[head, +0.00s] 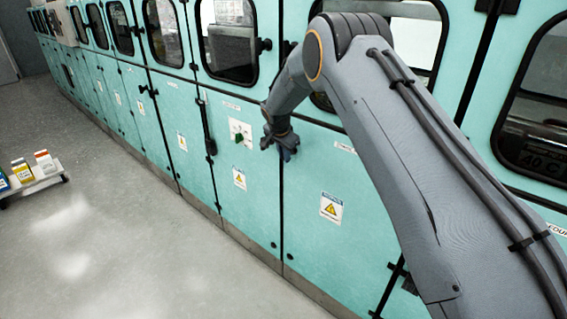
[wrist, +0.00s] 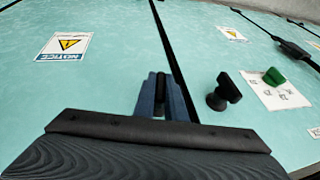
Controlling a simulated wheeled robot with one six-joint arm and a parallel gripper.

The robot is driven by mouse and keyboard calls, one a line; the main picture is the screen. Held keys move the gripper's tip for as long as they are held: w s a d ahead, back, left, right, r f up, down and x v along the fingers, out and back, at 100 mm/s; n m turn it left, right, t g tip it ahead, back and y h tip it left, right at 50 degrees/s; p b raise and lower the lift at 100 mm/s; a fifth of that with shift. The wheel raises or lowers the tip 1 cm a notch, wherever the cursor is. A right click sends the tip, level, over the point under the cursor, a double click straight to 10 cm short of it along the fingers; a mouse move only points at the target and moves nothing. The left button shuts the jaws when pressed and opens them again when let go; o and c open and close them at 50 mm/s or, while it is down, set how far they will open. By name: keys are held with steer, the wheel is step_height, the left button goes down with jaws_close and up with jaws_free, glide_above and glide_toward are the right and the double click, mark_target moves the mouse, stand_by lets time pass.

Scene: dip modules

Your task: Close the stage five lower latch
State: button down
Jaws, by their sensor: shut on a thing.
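My gripper (head: 287,150) is at the turquoise cabinet front, by the seam between two lower doors. In the wrist view its blue fingers (wrist: 161,92) are shut on a small black piece (wrist: 160,80), which looks like the lower latch handle. The fingers and gripper body hide most of it, so I cannot tell how far it is turned. A separate black knob (wrist: 223,93) stands on the panel across the seam, apart from the fingers. The stage five marking is not legible in either view.
A green switch (wrist: 274,76) sits on a white plate beyond the knob; it also shows in the head view (head: 239,138). Windowed upper doors (head: 228,40) run above. The grey floor (head: 120,250) is clear.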

steer(key=shift+w+d+r+g+h+b, duration=0.3)
steer(key=shift+g+h+b, duration=0.4)
steer(key=shift+b, duration=1.35)
steer(key=shift+r+n+b, duration=0.15)
steer(key=shift+n+b, duration=0.15)
steer(key=shift+b, duration=0.1)
steer(key=c, duration=1.8)
jaws_free()
steer(key=shift+w, duration=0.1)
steer(key=shift+d+h, duration=0.2)
steer(key=shift+h, duration=0.1)
steer(key=shift+s+a+f, duration=0.25)
steer(key=shift+a, duration=0.15)
steer(key=shift+a+r, duration=0.1)
steer(key=shift+r, duration=0.1)
steer(key=b+v, duration=0.2)
steer(key=v, duration=0.5)
steer(key=shift+r, duration=0.25)
steer(key=shift+s, duration=0.1)
